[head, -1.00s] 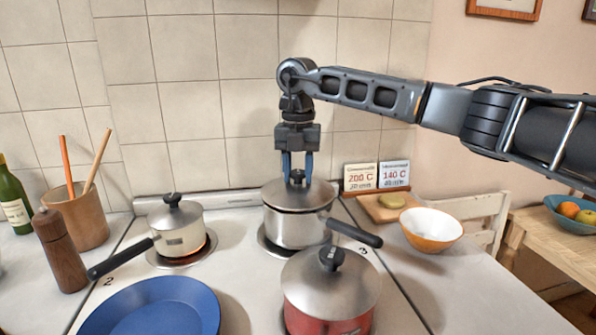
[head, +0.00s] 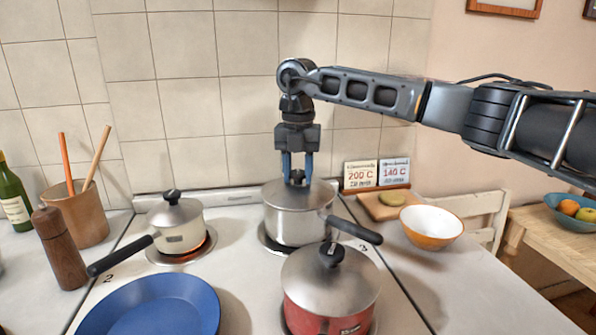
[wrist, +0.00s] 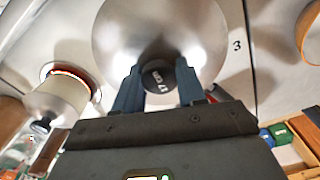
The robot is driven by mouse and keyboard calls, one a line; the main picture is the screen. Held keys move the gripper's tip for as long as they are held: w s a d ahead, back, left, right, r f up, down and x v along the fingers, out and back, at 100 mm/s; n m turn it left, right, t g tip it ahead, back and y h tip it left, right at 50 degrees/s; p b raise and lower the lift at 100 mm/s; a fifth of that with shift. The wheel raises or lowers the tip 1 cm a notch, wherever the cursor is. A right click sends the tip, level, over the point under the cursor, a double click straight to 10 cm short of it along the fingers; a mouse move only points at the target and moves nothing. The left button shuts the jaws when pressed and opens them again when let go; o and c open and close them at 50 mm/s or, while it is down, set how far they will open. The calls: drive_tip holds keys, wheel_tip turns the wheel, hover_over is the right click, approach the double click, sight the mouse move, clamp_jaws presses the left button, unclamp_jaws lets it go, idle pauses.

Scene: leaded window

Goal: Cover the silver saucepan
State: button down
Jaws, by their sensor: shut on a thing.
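The silver saucepan (head: 297,228) stands on the back burner in the middle of the hob, its black handle pointing to the front right. A silver lid (head: 299,196) lies over its top and looks level with the rim. My gripper (head: 297,178) points straight down above the pan, its blue fingers shut on the lid's black knob. In the wrist view the lid (wrist: 115,35) spreads out beneath the fingers, and the knob sits between the fingertips (wrist: 158,84). The lid hides the inside of the pan.
A lidded red saucepan (head: 330,290) stands close in front. A lidded cream saucepan (head: 178,228) is at left on a glowing burner. A white-and-orange bowl (head: 432,228) and a board (head: 377,207) are at right.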

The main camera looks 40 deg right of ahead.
idle(0.3)
drive_tip(key=c, duration=0.6)
unclamp_jaws()
drive_tip(key=shift+o, duration=0.5)
drive_tip(key=shift+f, duration=0.1)
drive_tip(key=o, duration=0.5)
drive_tip(key=shift+r+p, duration=2.05)
drive_tip(key=shift+r, duration=1.5)
